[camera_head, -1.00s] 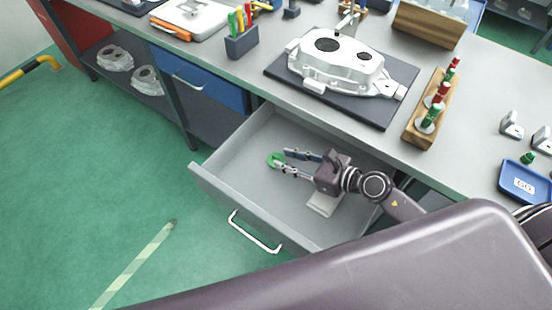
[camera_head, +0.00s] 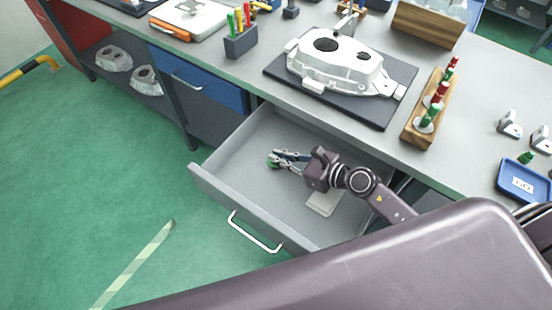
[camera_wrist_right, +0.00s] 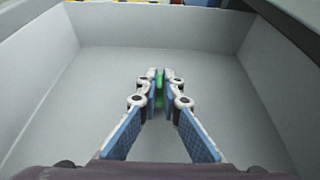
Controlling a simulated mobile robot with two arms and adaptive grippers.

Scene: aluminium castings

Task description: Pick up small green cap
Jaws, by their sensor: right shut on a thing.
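The small green cap (camera_head: 273,160) is at the tips of my right gripper (camera_head: 275,161), inside the open grey drawer (camera_head: 222,193). In the right wrist view the fingers of my right gripper (camera_wrist_right: 160,85) are closed in on the green cap (camera_wrist_right: 159,90), and only a thin green strip shows between them. The fingers hide most of the cap. I cannot tell whether the cap is clear of the drawer floor. My left gripper is not in view.
A flat pale object (camera_head: 324,202) lies in the drawer below my right wrist. The drawer walls surround the gripper. On the bench above are a casting (camera_head: 335,66) on a dark mat, a wooden rack (camera_head: 428,112) and a blue tray (camera_head: 524,180).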

